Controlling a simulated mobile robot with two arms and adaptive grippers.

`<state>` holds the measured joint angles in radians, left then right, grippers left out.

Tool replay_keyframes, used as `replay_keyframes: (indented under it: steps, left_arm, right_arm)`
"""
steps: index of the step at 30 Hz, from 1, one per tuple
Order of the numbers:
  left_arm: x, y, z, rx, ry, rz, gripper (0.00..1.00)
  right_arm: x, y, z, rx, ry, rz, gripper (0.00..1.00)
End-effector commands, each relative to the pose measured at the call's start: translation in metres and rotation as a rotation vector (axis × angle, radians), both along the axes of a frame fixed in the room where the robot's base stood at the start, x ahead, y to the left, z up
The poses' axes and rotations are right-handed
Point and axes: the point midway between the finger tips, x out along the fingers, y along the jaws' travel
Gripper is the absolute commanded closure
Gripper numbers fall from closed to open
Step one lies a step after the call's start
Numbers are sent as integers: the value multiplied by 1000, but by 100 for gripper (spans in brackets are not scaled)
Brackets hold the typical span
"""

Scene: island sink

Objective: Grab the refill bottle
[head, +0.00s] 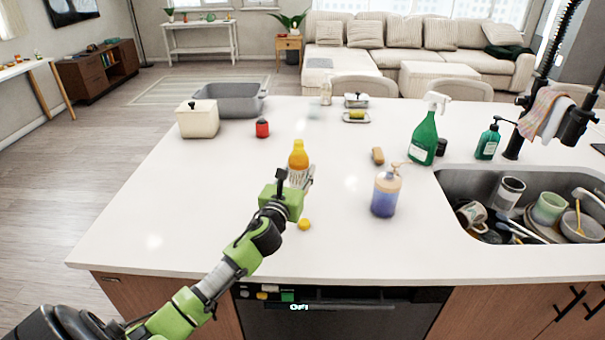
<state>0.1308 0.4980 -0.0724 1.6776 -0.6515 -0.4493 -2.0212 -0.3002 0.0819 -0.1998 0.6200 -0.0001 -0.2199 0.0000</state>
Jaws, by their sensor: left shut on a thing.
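The refill bottle, an orange-yellow bottle (298,156), stands upright over the middle of the white island counter. My left gripper (301,178) reaches it from the front and is shut on its lower part. The gripper and wrist hide the bottle's base, so I cannot tell whether it touches the counter. My right gripper is out of view.
A blue-purple pump bottle (385,193) stands right of the gripper, and a small yellow item (304,224) lies in front. A green spray bottle (424,138) stands near the dish-filled sink (455,185).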

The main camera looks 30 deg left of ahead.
Motion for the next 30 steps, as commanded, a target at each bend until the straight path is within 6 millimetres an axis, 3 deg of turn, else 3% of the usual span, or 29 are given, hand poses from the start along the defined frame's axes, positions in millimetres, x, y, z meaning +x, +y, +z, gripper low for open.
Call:
replay_keyframes:
  steps: [7, 30]
  left_arm:
    - [-20, -2, 25, 3, -1, -4, 87]
    - [-90, -6, 54, 2, 1, -2, 87]
  right_arm:
    - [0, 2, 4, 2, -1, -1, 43]
    - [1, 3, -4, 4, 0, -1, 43]
